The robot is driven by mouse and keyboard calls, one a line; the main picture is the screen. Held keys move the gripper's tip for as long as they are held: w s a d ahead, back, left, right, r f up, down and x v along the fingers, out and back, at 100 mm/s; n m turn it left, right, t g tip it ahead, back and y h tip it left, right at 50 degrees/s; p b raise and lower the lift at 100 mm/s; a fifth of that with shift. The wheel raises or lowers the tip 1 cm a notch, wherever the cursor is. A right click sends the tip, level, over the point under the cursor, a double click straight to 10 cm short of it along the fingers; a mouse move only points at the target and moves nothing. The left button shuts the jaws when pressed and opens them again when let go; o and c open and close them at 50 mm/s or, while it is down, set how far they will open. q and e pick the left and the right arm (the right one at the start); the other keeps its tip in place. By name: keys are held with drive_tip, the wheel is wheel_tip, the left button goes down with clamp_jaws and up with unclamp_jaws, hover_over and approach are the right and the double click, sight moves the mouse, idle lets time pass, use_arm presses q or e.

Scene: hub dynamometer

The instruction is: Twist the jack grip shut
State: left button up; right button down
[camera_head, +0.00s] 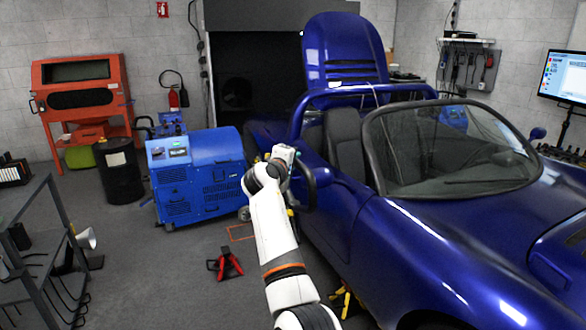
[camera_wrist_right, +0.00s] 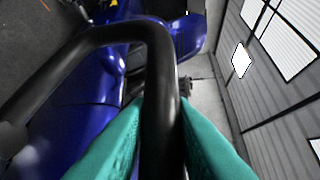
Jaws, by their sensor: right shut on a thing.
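My right gripper (camera_head: 288,155) reaches forward beside the open blue car, at the end of my white arm. A thick black bent grip (camera_head: 309,182) hangs by the car's side, just right of and below the gripper. In the right wrist view this black grip (camera_wrist_right: 160,75) runs up between the teal fingers of my right gripper (camera_wrist_right: 160,120) and bends over to the left. The fingers are shut on its straight part. I cannot tell from these views how the grip joins the jack. My left gripper is not in view.
The blue car (camera_head: 450,245) fills the right side. A blue wheeled machine (camera_head: 198,180) stands left of my gripper. A red jack stand (camera_head: 229,264) is on the floor, and yellow parts (camera_head: 343,299) show under the car. A metal rack (camera_head: 55,260) is at left; the floor between is mostly clear.

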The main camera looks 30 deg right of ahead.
idle(0.4)
drive_tip(key=c, duration=1.3)
unclamp_jaws()
drive_tip(key=b+v, duration=0.2)
drive_tip(key=v, duration=1)
drive_tip(key=shift+w+f, duration=0.1)
